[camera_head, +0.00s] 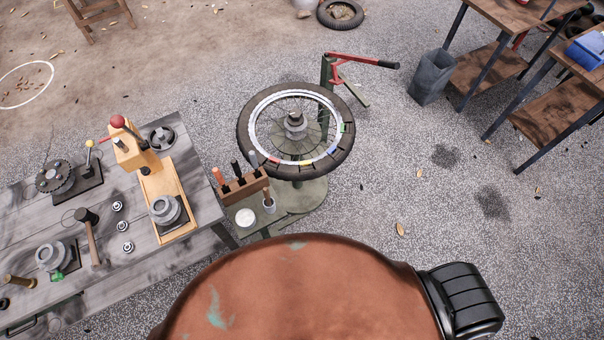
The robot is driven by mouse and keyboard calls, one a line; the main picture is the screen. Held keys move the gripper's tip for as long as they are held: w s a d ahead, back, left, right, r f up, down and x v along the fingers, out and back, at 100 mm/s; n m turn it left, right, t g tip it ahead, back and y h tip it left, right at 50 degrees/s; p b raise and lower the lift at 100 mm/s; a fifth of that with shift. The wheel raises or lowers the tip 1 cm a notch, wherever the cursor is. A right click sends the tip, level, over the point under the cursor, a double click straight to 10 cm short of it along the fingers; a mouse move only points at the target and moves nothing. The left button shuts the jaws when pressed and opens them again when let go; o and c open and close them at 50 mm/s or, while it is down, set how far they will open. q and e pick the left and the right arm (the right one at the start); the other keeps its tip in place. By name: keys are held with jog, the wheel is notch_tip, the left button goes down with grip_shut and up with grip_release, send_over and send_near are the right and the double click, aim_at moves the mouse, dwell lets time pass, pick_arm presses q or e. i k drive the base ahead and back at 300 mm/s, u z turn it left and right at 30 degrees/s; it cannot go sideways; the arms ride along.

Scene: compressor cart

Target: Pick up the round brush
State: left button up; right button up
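No round brush can be made out for certain. A small pale cup (269,205) with a thin dark handle standing in it is on the green stand's tray, and what the handle belongs to is too small to tell. Beside it is a wooden holder (243,188) with several upright tools in orange, black and grey. A round white-topped tin (246,217) is left of the cup. Neither of my grippers is in view.
A spoked wheel with a tyre (243,128) lies flat on the green stand, with a red lever (355,60) behind. A grey wooden workbench (140,245) on the left holds a press, hammer and metal parts. A bucket (431,77) and shelves (540,125) are at right.

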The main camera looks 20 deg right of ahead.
aim_at(266, 191)
jog(key=z, duration=1.25)
jog(key=k, duration=0.6)
jog(key=u, duration=0.1)
